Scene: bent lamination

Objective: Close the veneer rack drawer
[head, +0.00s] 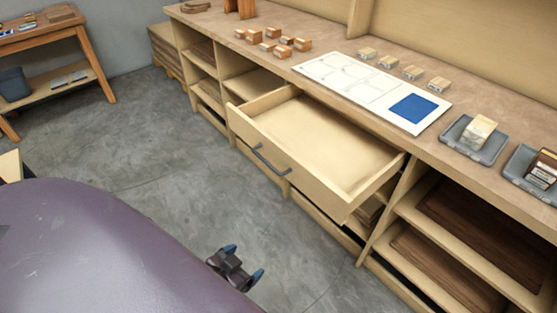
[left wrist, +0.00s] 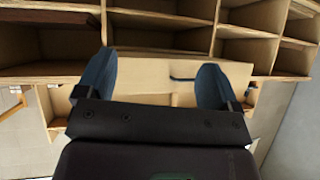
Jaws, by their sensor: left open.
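The veneer rack drawer (head: 310,182) is a pale wooden drawer pulled well out from under the worktop in the head view. Its inside looks empty, and a dark bar handle (head: 270,160) is on its front. My left gripper (head: 243,262) is open and empty, apart from the drawer, in front of and below its front panel in the picture. In the left wrist view, a pale panel that looks like the drawer front (left wrist: 150,72) shows between the blue fingers, with a dark handle (left wrist: 183,78) near the right finger. My right gripper is not in view.
The worktop (head: 335,50) carries wooden blocks, a white board (head: 340,75) with a blue square, and grey trays (head: 474,142). Open shelves with dark veneer sheets (head: 480,235) flank the drawer. The grey floor before the drawer is clear. A side table (head: 45,40) stands at upper left.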

